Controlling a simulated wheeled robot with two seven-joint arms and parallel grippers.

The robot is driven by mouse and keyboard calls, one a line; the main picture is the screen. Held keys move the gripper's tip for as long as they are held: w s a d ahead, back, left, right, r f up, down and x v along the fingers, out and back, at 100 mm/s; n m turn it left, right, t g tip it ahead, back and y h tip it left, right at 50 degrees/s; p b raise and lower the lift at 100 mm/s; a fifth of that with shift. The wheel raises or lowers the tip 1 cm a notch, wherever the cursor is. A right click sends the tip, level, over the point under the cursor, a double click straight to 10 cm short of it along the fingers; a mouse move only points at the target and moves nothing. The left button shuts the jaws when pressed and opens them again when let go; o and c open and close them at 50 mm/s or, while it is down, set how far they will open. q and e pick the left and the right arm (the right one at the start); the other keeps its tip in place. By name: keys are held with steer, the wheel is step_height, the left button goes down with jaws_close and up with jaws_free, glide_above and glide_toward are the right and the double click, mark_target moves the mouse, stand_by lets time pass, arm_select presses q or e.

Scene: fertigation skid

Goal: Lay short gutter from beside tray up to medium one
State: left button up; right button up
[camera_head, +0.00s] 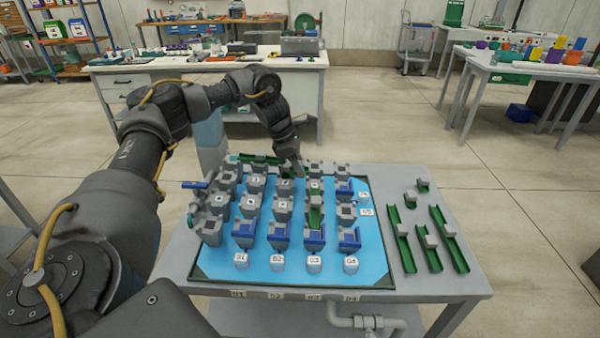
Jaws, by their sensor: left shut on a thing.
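My left gripper (295,166) is down at the back row of blocks on the blue tray (213,265). It is shut on a piece mostly hidden by the fingers, apparently the short gutter. A green gutter (256,159) lies across the back row just left of the fingers; I cannot tell whether the two touch. Another green gutter (316,217) runs front to back among the grey blocks. Beside the tray on the right lie two longer green gutters, one on the left (406,256) and one on the right (456,254), and a small green piece with a grey block (423,185). My right gripper is out of view.
Several grey and blue blocks stand in rows on the tray, with white numbered cups (314,264) along its front. Grey pipework (360,321) hangs below the table's front edge. A white workbench (215,73) stands behind.

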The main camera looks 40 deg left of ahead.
arm_select(q)
steer(key=shift+f, duration=1.2)
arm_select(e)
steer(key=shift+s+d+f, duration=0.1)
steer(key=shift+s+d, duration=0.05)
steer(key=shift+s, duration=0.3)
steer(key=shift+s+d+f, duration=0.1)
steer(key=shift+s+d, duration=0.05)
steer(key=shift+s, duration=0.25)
arm_select(q)
steer(key=shift+f, duration=0.1)
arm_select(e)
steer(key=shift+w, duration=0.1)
arm_select(q)
steer(key=shift+s+f, duration=0.15)
steer(key=shift+f, duration=0.35)
steer(key=o, duration=1)
steer(key=shift+s, duration=0.1)
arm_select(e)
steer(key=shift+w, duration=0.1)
